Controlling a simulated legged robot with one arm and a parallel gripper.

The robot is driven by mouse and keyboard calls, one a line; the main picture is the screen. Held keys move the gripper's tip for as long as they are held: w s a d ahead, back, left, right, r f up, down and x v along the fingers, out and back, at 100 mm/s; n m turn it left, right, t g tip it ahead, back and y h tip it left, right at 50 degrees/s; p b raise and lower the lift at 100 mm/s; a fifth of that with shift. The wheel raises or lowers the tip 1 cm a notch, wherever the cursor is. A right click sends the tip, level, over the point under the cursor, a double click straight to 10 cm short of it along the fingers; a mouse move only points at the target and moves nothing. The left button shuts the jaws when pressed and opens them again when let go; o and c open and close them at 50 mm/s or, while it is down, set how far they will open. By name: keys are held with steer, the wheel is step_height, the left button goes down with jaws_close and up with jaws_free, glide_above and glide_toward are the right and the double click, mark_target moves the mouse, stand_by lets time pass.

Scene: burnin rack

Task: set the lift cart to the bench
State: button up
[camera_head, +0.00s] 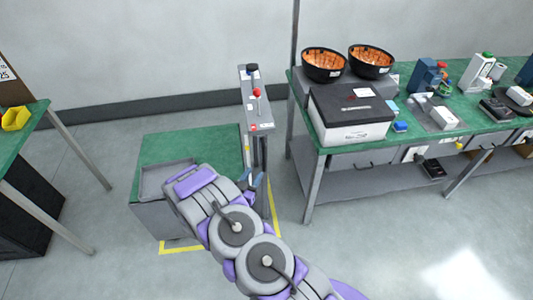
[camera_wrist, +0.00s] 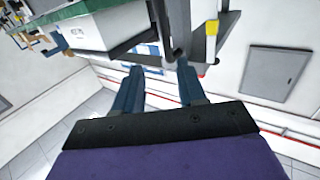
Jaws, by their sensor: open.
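The lift cart has a green top (camera_head: 190,146) and an upright grey column (camera_head: 245,92) at its right side, with a red-knobbed lever (camera_head: 257,93) and a black knob at the top. The bench (camera_head: 440,133) has a green top and stands to the right of the cart, with a gap of floor between them. My gripper (camera_head: 256,181) is in front of the lower column, its blue fingers open with nothing seen between them. The wrist view shows the open fingers (camera_wrist: 160,88) pointing toward grey uprights; contact cannot be told. My arm hides part of the cart.
A grey tray (camera_head: 165,176) sits on the cart's near left. Yellow floor tape (camera_head: 180,249) runs around the cart. A black-lidded white box (camera_head: 350,128), two orange-lined black bowls and several small items crowd the bench. Another green table (camera_head: 22,130) stands left.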

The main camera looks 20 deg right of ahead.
mark_target(263, 155)
steer(key=b+x, duration=0.2)
steer(key=x, duration=0.9)
steer(key=shift+w+d, duration=0.15)
steer(key=shift+w, duration=0.35)
steer(key=shift+w+a+r, duration=0.25)
steer(key=shift+w+a, duration=0.05)
steer(key=shift+a, duration=0.15)
steer(key=shift+d+f, duration=0.1)
steer(key=shift+d, duration=0.65)
steer(key=shift+c, duration=1.1)
steer(key=shift+f, duration=0.1)
steer(key=c, duration=0.3)
steer(key=shift+a, duration=0.3)
jaws_close()
